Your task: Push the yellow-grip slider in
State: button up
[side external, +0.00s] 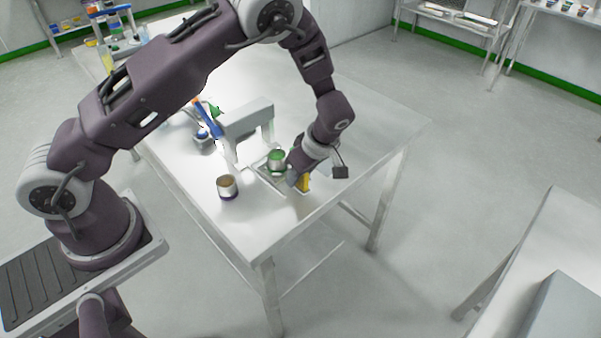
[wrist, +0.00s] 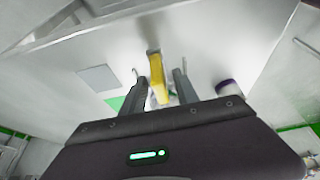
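The yellow grip (side external: 304,184) of the slider stands near the front edge of the steel table, beside my gripper (side external: 293,178). A pale arch-shaped frame (side external: 250,120) stands just past the can. In the wrist view the yellow grip (wrist: 156,78) shows between the two fingers of my gripper (wrist: 158,82). The fingers are apart, with a gap visible on the right side. I cannot tell whether the left finger touches the grip.
An open can with brown contents (side external: 227,187) stands on the table to the left of the slider. A purple-banded can (wrist: 230,89) shows at right in the wrist view. The table's right part (side external: 375,115) is clear.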

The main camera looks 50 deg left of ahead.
grip_shut()
jog(key=shift+r, duration=0.1)
dwell(1.2)
